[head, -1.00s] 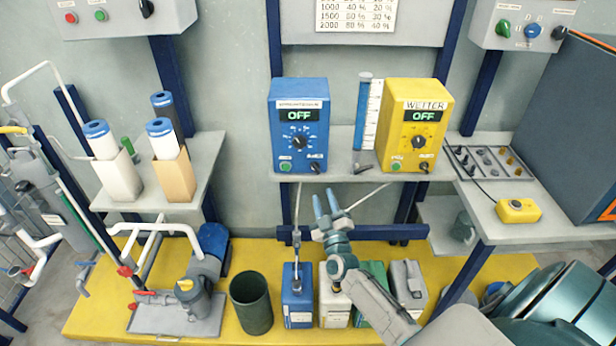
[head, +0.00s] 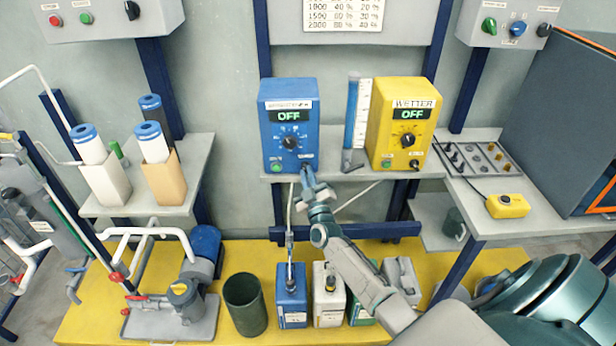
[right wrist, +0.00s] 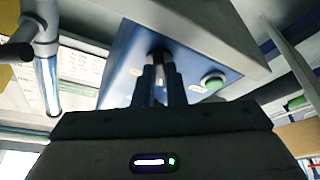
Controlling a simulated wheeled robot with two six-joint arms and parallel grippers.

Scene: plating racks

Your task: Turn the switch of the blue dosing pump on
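The blue dosing pump (head: 290,105) stands on the grey shelf, and its display (head: 289,116) reads OFF. It has a round dial in the middle and a green button (head: 277,167) at lower left. My right gripper (head: 307,172) is at the pump's lower right, over its small black switch, which it mostly hides. In the right wrist view, the two fingers (right wrist: 161,80) point at the black switch (right wrist: 159,53) with a narrow gap between them. Whether they touch or clasp it is unclear. The pump's green button also shows there (right wrist: 214,80). My left gripper is out of view.
A yellow pump (head: 402,125), also reading OFF, stands right of the blue one, with a clear upright tube (head: 356,115) between them. Canisters (head: 291,300) stand below the shelf. A yellow button box (head: 508,206) sits on the right bench.

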